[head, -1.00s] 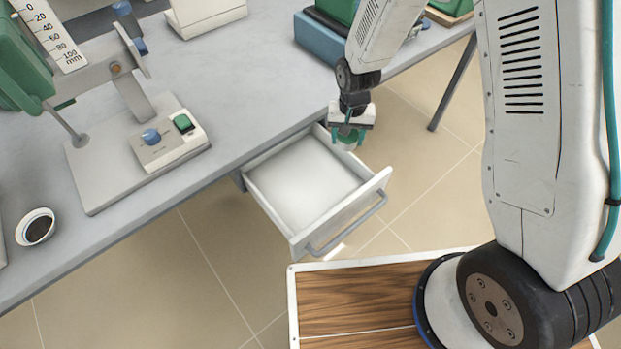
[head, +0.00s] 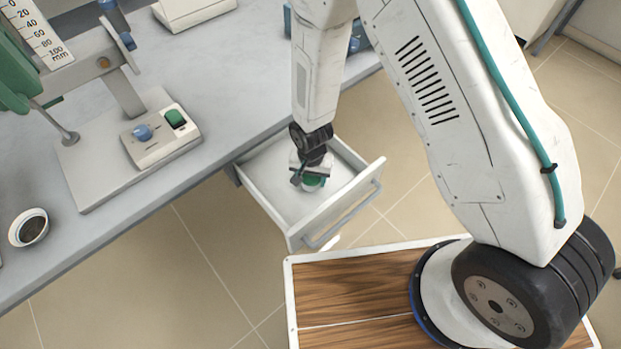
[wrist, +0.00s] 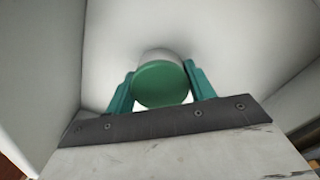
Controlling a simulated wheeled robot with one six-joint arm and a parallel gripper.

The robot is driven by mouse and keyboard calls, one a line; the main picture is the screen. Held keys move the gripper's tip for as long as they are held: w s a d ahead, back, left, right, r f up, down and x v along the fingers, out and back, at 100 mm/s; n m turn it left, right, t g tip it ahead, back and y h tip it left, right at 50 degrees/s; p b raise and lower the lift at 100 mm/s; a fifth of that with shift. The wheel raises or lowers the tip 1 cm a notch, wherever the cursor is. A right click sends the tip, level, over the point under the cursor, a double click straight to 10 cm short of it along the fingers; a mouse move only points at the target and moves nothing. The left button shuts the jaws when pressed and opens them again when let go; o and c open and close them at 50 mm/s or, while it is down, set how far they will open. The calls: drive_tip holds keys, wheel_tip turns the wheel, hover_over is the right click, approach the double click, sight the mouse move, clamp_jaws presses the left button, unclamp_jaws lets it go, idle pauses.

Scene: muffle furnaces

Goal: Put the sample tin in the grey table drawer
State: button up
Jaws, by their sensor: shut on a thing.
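The sample tin is a small round tin with a green lid, seen in the head view (head: 313,182) and in the wrist view (wrist: 160,84). My gripper (head: 310,180) is shut on it; in the wrist view its two teal fingers (wrist: 158,88) hold the tin's sides. The grey table drawer (head: 282,226) is pulled open below the table edge, with a pale, empty floor. The tin is over or inside the open drawer, between its walls in the picture. I cannot tell whether the tin touches the drawer floor.
The grey table (head: 235,95) carries a device with a green button (head: 175,118) and a small dish of dark contents (head: 29,228) at left. The drawer front has a bar handle (head: 345,215). Tiled floor (head: 200,270) is clear left of my base.

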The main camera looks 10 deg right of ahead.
drive_tip(key=shift+f, duration=0.45)
drive_tip(key=shift+f, duration=0.1)
drive_tip(key=o, duration=1)
drive_tip(key=shift+o, duration=0.2)
wheel_tip(320, 180, up, 12)
drive_tip(key=shift+r, duration=0.2)
